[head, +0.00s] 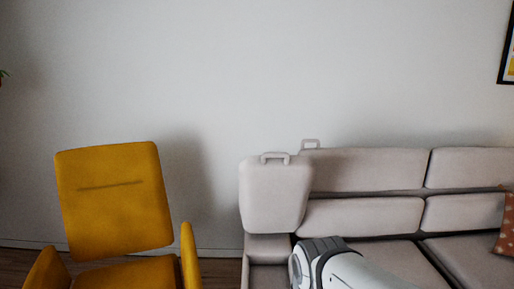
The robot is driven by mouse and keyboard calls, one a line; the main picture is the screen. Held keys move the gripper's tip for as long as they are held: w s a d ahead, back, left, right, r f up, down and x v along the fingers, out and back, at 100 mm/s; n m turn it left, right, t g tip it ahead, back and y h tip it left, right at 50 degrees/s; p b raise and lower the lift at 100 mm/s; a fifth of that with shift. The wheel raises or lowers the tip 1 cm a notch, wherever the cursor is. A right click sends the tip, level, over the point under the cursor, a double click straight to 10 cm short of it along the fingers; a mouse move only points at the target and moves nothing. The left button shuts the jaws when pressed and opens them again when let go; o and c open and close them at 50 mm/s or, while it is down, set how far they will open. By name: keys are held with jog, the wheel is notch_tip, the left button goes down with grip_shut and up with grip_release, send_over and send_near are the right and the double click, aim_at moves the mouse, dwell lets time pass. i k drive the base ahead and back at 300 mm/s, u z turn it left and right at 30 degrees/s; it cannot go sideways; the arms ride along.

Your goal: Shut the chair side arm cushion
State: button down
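A light grey-beige arm cushion (275,198) stands raised at the left end of the sofa, the end beside the yellow chair. It looks upright, with a small handle (275,156) on its top edge. Below it is the sofa's left arm base (268,247), with a darker area under its front that I cannot make out. A white and dark grey part of my arm shows at the bottom, in front of the sofa seat. My gripper is not in view.
A yellow armchair (115,205) stands to the left, with a gap between it and the sofa (370,170). A second handle (310,143) shows behind the arm cushion. A patterned orange cushion (507,225) lies at the right. A plain wall is behind.

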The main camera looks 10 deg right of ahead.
aim_at(275, 187)
jog(key=u, duration=0.15)
jog(key=i, duration=0.95)
jog(key=z, duration=0.05)
